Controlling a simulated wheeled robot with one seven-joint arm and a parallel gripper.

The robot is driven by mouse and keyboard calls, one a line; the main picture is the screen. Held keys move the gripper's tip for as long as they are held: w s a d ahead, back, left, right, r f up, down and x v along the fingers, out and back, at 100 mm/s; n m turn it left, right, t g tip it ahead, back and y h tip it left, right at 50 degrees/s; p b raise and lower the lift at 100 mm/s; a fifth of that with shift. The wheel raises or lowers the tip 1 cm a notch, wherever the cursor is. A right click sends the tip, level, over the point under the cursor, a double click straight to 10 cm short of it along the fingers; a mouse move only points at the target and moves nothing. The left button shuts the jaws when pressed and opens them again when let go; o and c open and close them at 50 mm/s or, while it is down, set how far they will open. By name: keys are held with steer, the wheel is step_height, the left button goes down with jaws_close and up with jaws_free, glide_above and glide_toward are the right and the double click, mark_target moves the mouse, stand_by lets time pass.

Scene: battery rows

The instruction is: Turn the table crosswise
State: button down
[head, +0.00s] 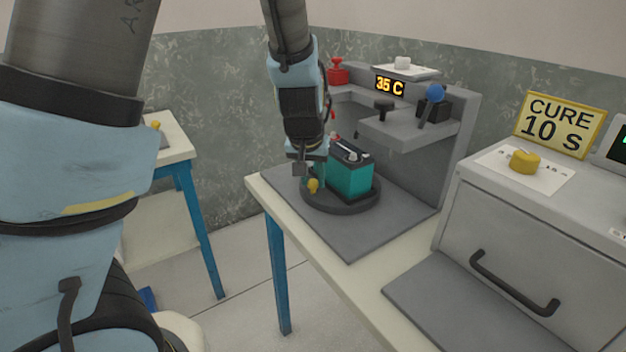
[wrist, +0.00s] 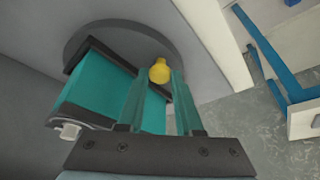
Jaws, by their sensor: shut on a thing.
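The round dark grey turntable (head: 345,205) sits on a grey base plate and also shows in the wrist view (wrist: 120,32). A teal battery (head: 350,181) with a dark top stands on it; in the wrist view its teal side (wrist: 100,82) lies left of my fingers. A yellow knob (head: 313,186) stands at the turntable's near left rim. My gripper (head: 313,178) is down at this rim, shut on the yellow knob (wrist: 159,71), which shows between the fingertips in the wrist view. My fingers are close beside the battery; whether they touch it I cannot tell.
Behind the turntable stands a grey station with a "35 C" display (head: 390,86), a blue-knobbed lever (head: 435,94) and a red knob (head: 337,72). A grey oven (head: 540,240) with a black handle and "CURE 10 S" sign stands right. Another blue-legged table (head: 172,150) is left.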

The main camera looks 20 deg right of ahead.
mark_target(315, 172)
steer(key=shift+w+a+f+m+g+h+b, duration=0.15)
steer(key=shift+w+m+b, duration=0.4)
steer(key=shift+b, duration=0.95)
steer(key=shift+w+f+m+g+h+b, duration=0.2)
steer(key=shift+w+m+b, duration=0.35)
steer(key=shift+b, duration=0.95)
steer(key=w+m+b, duration=0.1)
steer(key=b, duration=0.1)
steer(key=w+m+g+b, duration=0.1)
steer(key=m+b, duration=0.1)
steer(key=b, duration=0.1)
steer(key=shift+w+r+h, duration=0.1)
steer(key=shift+r+h, duration=0.1)
steer(key=shift+h, duration=0.15)
steer(key=shift+w+d+r+m+g+b, duration=0.1)
steer(key=shift+w+d+m+g+b, duration=0.15)
steer(key=shift+w+m+b, duration=0.35)
steer(key=shift+w+d+m+g+b, duration=0.2)
steer(key=shift+d+m+b, duration=0.05)
steer(key=shift+m, duration=0.55)
steer(key=shift+w+d+m+g, duration=0.35)
steer(key=shift+w+m, duration=0.1)
steer(key=shift+m, duration=0.35)
steer(key=shift+w+d+m+g, duration=0.35)
steer(key=shift+w+m, duration=0.1)
steer(key=shift+m, duration=0.35)
steer(key=c, duration=0.6)
jaws_free()
steer(key=v, duration=1.1)
steer(key=shift+w, duration=0.1)
